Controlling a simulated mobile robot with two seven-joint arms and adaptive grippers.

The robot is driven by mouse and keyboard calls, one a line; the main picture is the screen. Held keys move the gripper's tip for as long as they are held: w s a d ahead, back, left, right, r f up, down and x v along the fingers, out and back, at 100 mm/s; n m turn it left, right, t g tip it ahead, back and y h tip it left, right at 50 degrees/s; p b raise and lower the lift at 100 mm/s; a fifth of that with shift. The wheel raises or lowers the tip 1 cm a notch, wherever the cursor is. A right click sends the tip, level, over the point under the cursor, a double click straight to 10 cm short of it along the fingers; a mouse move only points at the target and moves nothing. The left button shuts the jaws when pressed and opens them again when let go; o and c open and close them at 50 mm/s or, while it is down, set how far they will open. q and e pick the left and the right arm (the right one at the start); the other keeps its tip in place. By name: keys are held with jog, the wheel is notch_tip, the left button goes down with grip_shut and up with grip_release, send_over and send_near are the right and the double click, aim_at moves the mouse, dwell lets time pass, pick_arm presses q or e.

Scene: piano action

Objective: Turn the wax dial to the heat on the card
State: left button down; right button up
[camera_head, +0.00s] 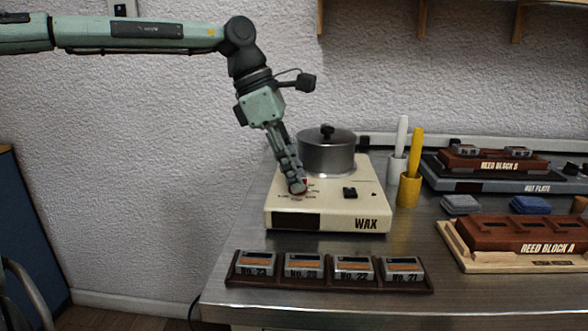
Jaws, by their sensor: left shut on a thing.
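The wax heater (328,217) is a cream box marked WAX with a lidded metal pot (327,157) on top. The wax dial (304,183) is on its top face at the left, with a bit of red showing and small markings around it. My left gripper (297,188) points down and is shut on the dial, hiding most of it. The dial's setting cannot be read. I cannot make out a card with a heat on it. My right gripper is not in view.
A dark rack (328,284) of several numbered tins stands at the table's front edge. White and yellow holders (410,188) stand right of the heater. Farther right are the hot plate (500,186), reed block B (492,160) and reed block A (520,236).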

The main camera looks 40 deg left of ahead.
pick_arm(q)
jog(key=c, duration=1.2)
grip_release()
jog(key=v, duration=1.2)
jog(key=shift+d, duration=0.1)
